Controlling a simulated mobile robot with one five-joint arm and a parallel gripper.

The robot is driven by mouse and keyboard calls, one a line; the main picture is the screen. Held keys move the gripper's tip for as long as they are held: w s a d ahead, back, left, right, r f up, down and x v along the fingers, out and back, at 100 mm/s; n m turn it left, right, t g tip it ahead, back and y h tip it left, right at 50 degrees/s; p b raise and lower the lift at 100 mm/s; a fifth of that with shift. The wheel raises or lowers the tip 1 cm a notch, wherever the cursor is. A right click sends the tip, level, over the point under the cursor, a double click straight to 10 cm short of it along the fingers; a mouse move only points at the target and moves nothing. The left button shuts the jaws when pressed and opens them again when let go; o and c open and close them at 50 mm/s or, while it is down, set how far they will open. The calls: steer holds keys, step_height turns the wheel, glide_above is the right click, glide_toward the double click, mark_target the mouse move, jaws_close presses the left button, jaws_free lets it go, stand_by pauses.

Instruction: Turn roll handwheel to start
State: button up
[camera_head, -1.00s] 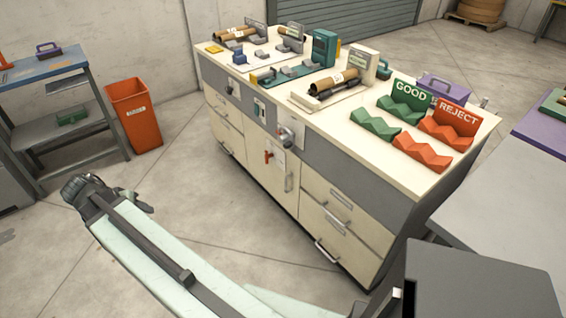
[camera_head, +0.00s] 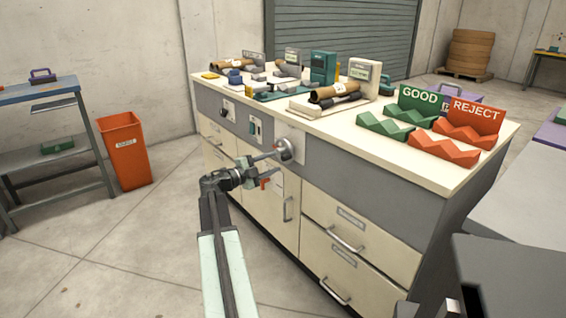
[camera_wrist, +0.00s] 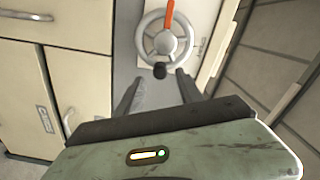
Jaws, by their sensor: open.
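The roll handwheel (camera_head: 284,149) is a grey wheel on the front panel of the cream-and-grey workbench, below its top. In the wrist view the handwheel (camera_wrist: 148,44) shows its rim, spokes, round hub and a dark knob (camera_wrist: 159,70). My gripper (camera_head: 265,159) is in front of the bench, just left of the wheel. In the wrist view my gripper (camera_wrist: 156,88) is open and empty. Its two fingers lie on either side of the knob's line, with the knob just beyond the tips. Contact with the wheel is not seen.
A red lever (camera_head: 266,182) is on the bench front below the wheel; an orange-red bar (camera_wrist: 169,12) shows by the wheel. Drawer handles (camera_head: 345,240) stick out lower right. Green GOOD (camera_head: 385,125) and red REJECT racks (camera_head: 443,149) stand on top. An orange bin (camera_head: 124,150) stands left.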

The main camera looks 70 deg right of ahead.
mark_target(282, 159)
steer(key=x, duration=0.5)
steer(key=shift+s+d, duration=0.15)
steer(key=shift+d, duration=0.1)
jaws_close()
steer(key=shift+d, duration=0.15)
